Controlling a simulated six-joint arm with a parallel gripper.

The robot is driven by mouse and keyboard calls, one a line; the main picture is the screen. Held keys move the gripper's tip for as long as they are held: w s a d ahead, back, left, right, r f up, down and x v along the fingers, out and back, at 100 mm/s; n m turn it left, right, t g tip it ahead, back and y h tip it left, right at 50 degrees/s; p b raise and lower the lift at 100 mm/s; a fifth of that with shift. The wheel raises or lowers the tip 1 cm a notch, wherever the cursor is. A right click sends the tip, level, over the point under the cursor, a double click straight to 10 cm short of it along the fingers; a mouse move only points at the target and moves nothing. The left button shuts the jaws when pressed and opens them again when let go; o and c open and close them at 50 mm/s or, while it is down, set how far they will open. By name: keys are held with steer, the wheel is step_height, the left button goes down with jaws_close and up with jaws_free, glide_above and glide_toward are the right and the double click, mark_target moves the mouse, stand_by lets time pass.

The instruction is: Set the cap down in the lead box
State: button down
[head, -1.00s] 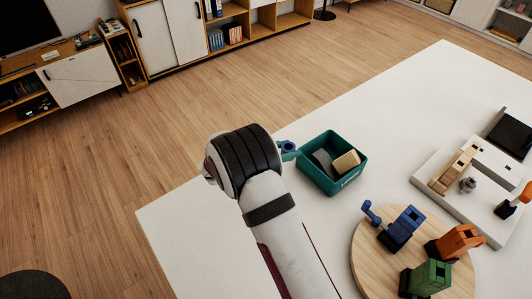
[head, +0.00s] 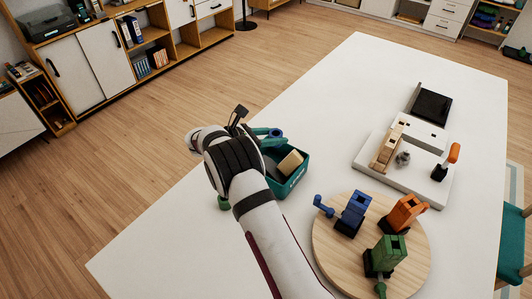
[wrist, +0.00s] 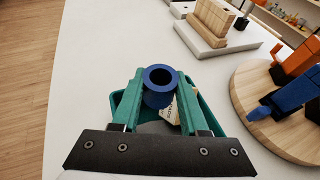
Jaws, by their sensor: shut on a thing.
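The cap is a dark blue hollow cylinder (wrist: 158,88), held upright between the teal fingers of my gripper (wrist: 160,98). In the head view the gripper (head: 270,135) shows at the far left side of the lead box, with the blue cap (head: 276,132) at its tip. The lead box is an open teal box (head: 297,183) with a light label on its front. It is partly hidden by my arm. In the wrist view the box (wrist: 118,103) lies below and behind the fingers, and the cap appears above it, apart from its floor.
A tan block (head: 289,164) lies in the box. A round wooden board (head: 330,262) to the right carries blue, orange and green clamp-like pieces. A white base (head: 428,183) with a wooden block stands farther right. The white table is clear behind the box.

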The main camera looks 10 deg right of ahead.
steer(key=a+f, duration=0.1)
steer(key=w+a+f, duration=0.1)
steer(key=shift+w+a, duration=0.3)
steer(key=shift+a, duration=0.05)
steer(key=f, duration=0.4)
steer(key=shift+a, duration=0.2)
steer(key=shift+f, duration=0.4)
